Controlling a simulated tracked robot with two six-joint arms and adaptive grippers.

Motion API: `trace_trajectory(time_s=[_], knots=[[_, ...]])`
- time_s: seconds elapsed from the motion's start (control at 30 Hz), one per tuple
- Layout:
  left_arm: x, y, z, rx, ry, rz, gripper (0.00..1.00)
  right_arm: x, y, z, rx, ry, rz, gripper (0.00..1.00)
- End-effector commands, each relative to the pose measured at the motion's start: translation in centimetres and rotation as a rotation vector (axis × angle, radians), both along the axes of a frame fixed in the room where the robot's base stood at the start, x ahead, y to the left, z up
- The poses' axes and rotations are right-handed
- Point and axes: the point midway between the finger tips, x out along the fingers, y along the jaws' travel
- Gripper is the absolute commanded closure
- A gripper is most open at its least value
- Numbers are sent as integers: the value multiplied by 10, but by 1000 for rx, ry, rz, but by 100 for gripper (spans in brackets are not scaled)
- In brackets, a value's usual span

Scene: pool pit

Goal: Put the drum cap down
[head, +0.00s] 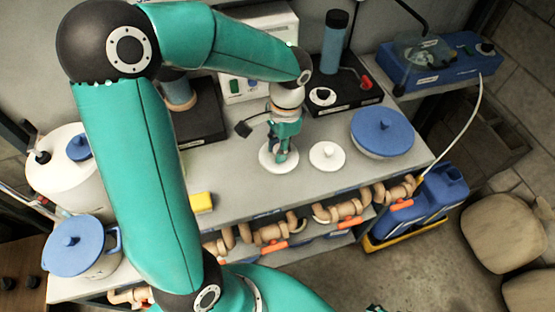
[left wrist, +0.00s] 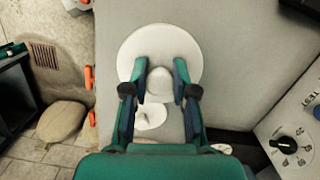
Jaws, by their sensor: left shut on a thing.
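The drum cap (left wrist: 160,40) is a white round disc with a knob. My left gripper (head: 281,157) is shut on its knob, over the middle of the bench (head: 235,182). The left wrist view shows the knob between the two fingers, with the disc level below. The fingers hide part of the cap. I cannot tell whether the disc touches the bench top. A second white cap with a knob (head: 327,156) lies just to the right on the bench, apart from it in the head view. A sliver of teal and black at the bottom edge may be my right gripper (head: 375,308).
A blue-lidded bowl (head: 382,131) stands right of the caps. A yellow block (head: 202,202) lies near the front edge. A stand with a blue bottle (head: 335,40) is behind. Pipes with orange handles (head: 350,222) run below the front edge. Bare bench lies in front of the caps.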

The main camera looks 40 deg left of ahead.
Motion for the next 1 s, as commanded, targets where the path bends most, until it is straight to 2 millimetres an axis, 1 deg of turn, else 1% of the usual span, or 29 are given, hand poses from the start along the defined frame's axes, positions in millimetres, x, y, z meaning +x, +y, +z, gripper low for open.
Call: trace_trajectory(time_s=[0.03, 0.1, 0.27, 0.5, 0.6, 0.8, 0.9, 0.93, 1.0], knots=[[-1, 0, -7, -1, 3, -1, 100, 0, 0, 1, 0, 0, 0, 43], [0, 0, -14, -1, 2, -1, 100, 0, 0, 1, 0, 0, 0, 43], [0, 0, -24, 0, 2, -2, 100, 0, 0, 1, 0, 0, 0, 43], [0, -1, -56, 0, 3, -2, 100, 0, 0, 2, 0, 0, 0, 43], [0, -1, -61, 0, 0, -2, 100, 0, 0, 2, 0, 0, 0, 43], [1, -1, -60, -1, -1, -2, 100, 0, 0, 2, 0, 0, 0, 43], [1, -1, -63, -1, -1, -2, 100, 0, 0, -1, 0, 0, 0, 43], [1, -1, -63, -1, -1, -2, 72, 0, 0, -1, 0, 0, 0, 43], [1, -1, -62, -1, -1, -2, 60, 0, 0, 0, 0, 0, 0, 43]])
